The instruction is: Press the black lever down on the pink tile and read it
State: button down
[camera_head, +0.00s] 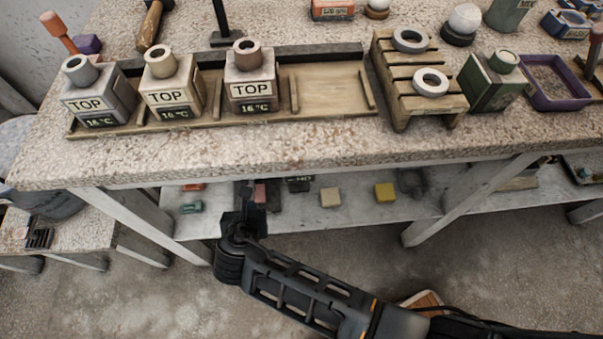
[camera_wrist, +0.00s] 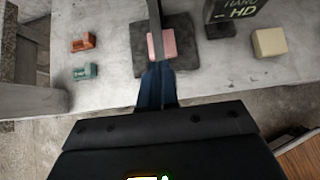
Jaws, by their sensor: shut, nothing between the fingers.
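The pink tile (camera_wrist: 170,44) lies on a dark grey pad (camera_wrist: 189,62) on the low shelf; it also shows in the head view (camera_head: 260,193). A long black bar, which looks like the lever (camera_wrist: 154,20), crosses over the tile's left part in the wrist view. I cannot tell whether it touches the tile. A dark readout (camera_wrist: 239,13) to the right shows "HARD" and "- HD", partly cut off. My gripper (camera_wrist: 157,68) is shut and empty, its fingertips just in front of the tile and over the bar's near end. Contact is unclear. In the head view my gripper (camera_head: 243,218) is at the shelf's front.
The shelf (camera_wrist: 110,15) also bears a beige block (camera_wrist: 270,42), a red piece (camera_wrist: 83,41) and a green piece (camera_wrist: 86,72). A yellow block (camera_head: 386,193) lies farther right. The speckled tabletop (camera_head: 330,150) overhangs the shelf, with a leg (camera_head: 150,225) to the left.

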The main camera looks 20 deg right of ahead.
jog(key=shift+f+b, duration=0.85)
jog(key=shift+f, duration=0.55)
jog(key=shift+r, duration=0.1)
dwell(1.1)
notch_tip(320, 180, up, 7)
jog(key=p, duration=0.8)
dwell(0.8)
